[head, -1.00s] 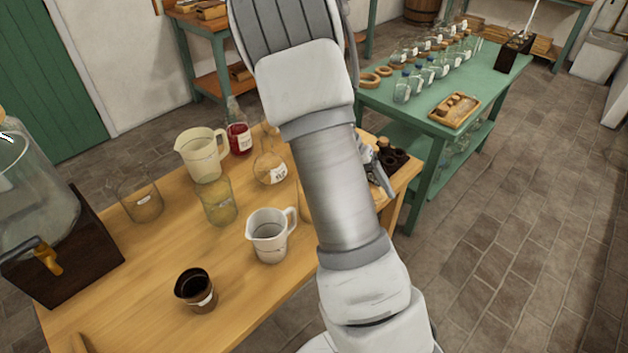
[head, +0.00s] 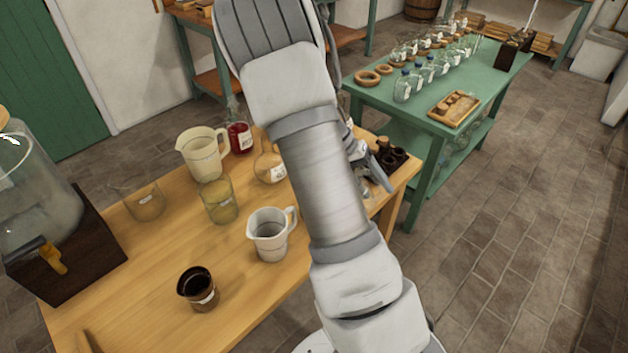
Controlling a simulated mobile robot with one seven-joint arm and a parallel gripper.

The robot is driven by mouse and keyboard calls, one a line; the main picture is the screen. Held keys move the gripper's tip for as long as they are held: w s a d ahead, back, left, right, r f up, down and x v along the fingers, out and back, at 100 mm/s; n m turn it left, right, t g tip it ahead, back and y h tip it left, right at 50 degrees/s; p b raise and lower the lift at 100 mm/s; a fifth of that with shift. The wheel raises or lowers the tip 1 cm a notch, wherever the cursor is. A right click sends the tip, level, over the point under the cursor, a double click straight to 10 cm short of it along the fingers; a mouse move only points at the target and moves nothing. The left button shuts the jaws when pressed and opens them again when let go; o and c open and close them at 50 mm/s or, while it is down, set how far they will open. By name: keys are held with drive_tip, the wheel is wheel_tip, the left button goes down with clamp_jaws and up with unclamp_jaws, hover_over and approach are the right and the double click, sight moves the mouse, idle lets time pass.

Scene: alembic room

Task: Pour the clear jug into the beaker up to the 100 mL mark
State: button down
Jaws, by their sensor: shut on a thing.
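A clear greyish jug (head: 268,240) with a handle and spout stands upright on the wooden table, left of my arm. A clear glass beaker (head: 219,203) stands left of it, and another clear glass beaker (head: 143,204) stands farther left. I cannot tell which beaker is meant, nor read any marks. My gripper (head: 374,172) shows only in part, past the right side of my arm near the table's right end. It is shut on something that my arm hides. It is apart from the visible clear jug.
A cream jug (head: 201,156), a red-filled bottle (head: 238,138) and a labelled flask (head: 268,170) stand at the back. A large glass vessel (head: 35,200) with a tap is left. A dark holed rack (head: 388,157) sits near my gripper.

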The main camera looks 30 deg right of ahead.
drive_tip(key=shift+w+a+r+p, duration=0.1)
drive_tip(key=shift+w+r+p, duration=0.1)
drive_tip(key=shift+r+p, duration=0.25)
idle(0.5)
drive_tip(key=shift+f, duration=0.1)
idle(1.4)
drive_tip(key=shift+s+d+f+t+b, duration=0.15)
drive_tip(key=shift+s+f+b, duration=0.05)
drive_tip(key=shift+f+b, duration=0.4)
drive_tip(key=shift+s+d+f+t+b, duration=0.2)
drive_tip(key=shift+f+b, duration=0.25)
drive_tip(key=shift+b, duration=0.15)
drive_tip(key=shift+s+f+t+y+b, duration=0.1)
drive_tip(key=shift+f+t+y+b, duration=0.3)
drive_tip(key=shift+t+y, duration=0.1)
drive_tip(key=shift+s+d+f+t+y+b, duration=0.25)
drive_tip(key=shift+s+d+t+y+b, duration=0.3)
drive_tip(key=shift+s+t+y+b, duration=0.2)
drive_tip(key=t+y+b, duration=0.1)
drive_tip(key=b, duration=0.1)
drive_tip(key=t+y+b, duration=0.1)
drive_tip(key=b, duration=0.2)
drive_tip(key=shift+s+d+f+t, duration=0.4)
